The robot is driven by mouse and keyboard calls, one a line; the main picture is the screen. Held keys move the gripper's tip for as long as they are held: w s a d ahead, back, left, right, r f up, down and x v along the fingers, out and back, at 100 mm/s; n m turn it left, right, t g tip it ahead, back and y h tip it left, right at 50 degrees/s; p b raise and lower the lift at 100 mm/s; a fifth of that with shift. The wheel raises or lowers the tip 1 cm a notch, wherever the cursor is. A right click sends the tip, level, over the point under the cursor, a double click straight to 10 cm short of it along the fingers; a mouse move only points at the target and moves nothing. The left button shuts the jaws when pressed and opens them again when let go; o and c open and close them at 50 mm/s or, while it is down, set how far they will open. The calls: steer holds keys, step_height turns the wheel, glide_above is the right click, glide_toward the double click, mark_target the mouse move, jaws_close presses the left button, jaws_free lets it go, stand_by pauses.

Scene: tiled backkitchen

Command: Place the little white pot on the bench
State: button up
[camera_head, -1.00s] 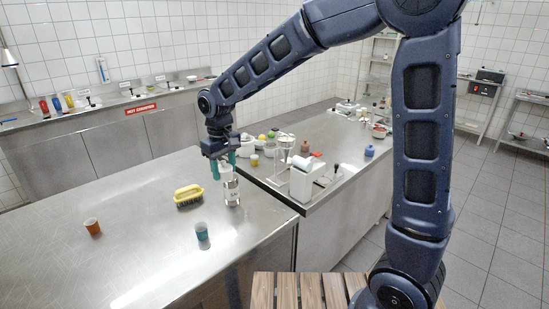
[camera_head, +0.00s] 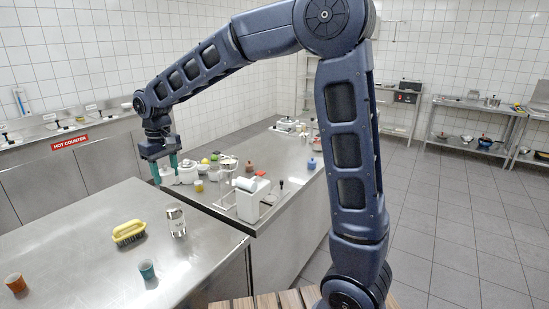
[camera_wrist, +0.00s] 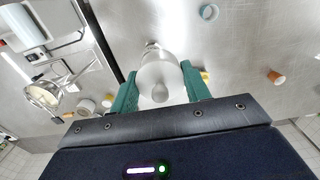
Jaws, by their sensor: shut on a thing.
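The little white pot (camera_wrist: 160,75), round with a knob on top, sits between the green fingers of my gripper (camera_wrist: 160,88) in the wrist view. The gripper is shut on it. In the head view my gripper (camera_head: 168,168) points down and the pot (camera_head: 167,176) shows partly between the fingers. They appear near the far right end of the steel table (camera_head: 75,245), where it meets another steel counter (camera_head: 285,165). I cannot tell the pot's height above the surface. A slatted wooden bench top (camera_head: 268,302) shows at the bottom edge.
A silver-and-white bottle (camera_head: 176,222) stands on the steel table near the pot.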

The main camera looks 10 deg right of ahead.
steer(key=w+d+m, duration=0.1)
steer(key=w+d, duration=0.3)
steer(key=w, duration=0.5)
steer(key=w+d+m, duration=0.2)
steer(key=w+d, duration=0.2)
steer(key=w, duration=0.4)
steer(key=w+d+m, duration=0.1)
steer(key=w+d, duration=0.3)
steer(key=w, duration=0.5)
steer(key=w+d+f+m, duration=0.1)
steer(key=w+d+m, duration=0.2)
steer(key=w+d, duration=0.8)
steer(key=w+d+f+m, duration=0.1)
steer(key=w+d+m, duration=0.1)
steer(key=w+d, duration=0.9)
steer(key=s+f, duration=0.1)
steer(key=f, duration=0.6)
steer(key=d+f, duration=0.1)
steer(key=f, duration=0.7)
steer(key=s+d+f, duration=0.1)
steer(key=f, duration=0.7)
steer(key=shift+s+d+f, duration=0.2)
steer(key=shift+s+f, duration=0.05)
steer(key=shift+s, duration=0.1)
steer(key=shift+f, duration=0.2)
steer(key=o, duration=1.4)
steer(key=shift+c, duration=0.2)
steer(key=shift+r, duration=0.1)
